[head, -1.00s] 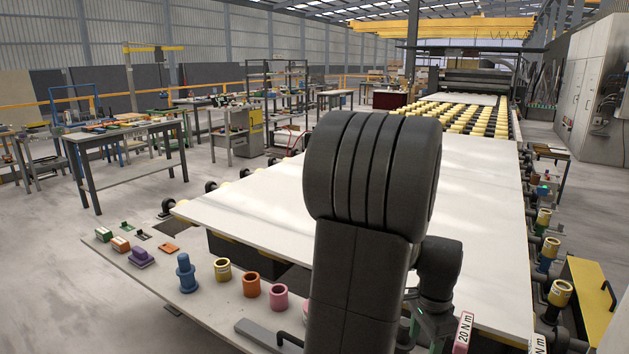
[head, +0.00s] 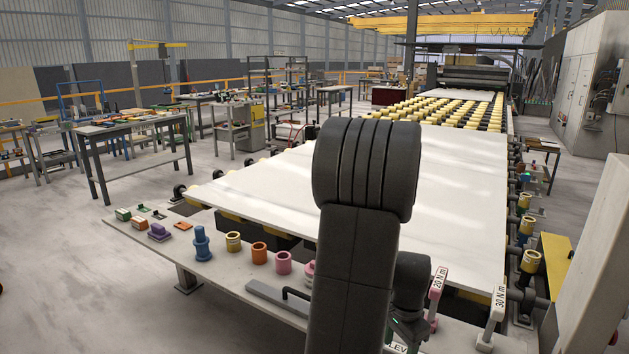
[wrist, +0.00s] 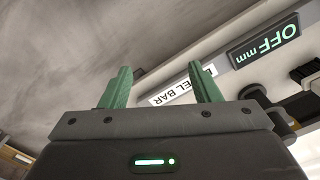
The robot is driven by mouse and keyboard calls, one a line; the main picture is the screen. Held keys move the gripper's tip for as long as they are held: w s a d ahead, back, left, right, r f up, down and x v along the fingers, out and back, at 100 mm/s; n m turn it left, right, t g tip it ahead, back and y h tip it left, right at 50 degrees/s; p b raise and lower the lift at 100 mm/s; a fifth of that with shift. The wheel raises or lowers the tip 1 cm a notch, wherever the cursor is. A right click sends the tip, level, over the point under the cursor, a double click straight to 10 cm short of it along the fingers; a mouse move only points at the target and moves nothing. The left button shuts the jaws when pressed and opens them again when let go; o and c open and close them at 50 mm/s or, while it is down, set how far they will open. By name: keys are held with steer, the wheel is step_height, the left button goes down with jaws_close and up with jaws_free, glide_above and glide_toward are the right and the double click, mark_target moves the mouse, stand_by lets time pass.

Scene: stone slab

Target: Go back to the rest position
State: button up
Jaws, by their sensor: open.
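In the wrist view my gripper (wrist: 165,85) shows two green fingers standing apart, with nothing between them. In the head view my dark arm stands upright in the middle and hides part of the bench and slab; the gripper's fingers cannot be made out there.
A white stone slab (head: 455,190) lies on the roller line. On the near ledge stand a blue fitting (head: 201,243), a yellow ring (head: 233,241), an orange ring (head: 259,253) and a pink ring (head: 283,262). Torque tags (head: 438,284) stand right of my arm.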

steer(key=w+a+f+n, duration=0.3)
steer(key=a+f, duration=0.2)
steer(key=f, duration=0.2)
steer(key=shift+a+f+n, duration=0.15)
steer(key=shift+f+n, duration=0.2)
steer(key=shift+n, duration=0.05)
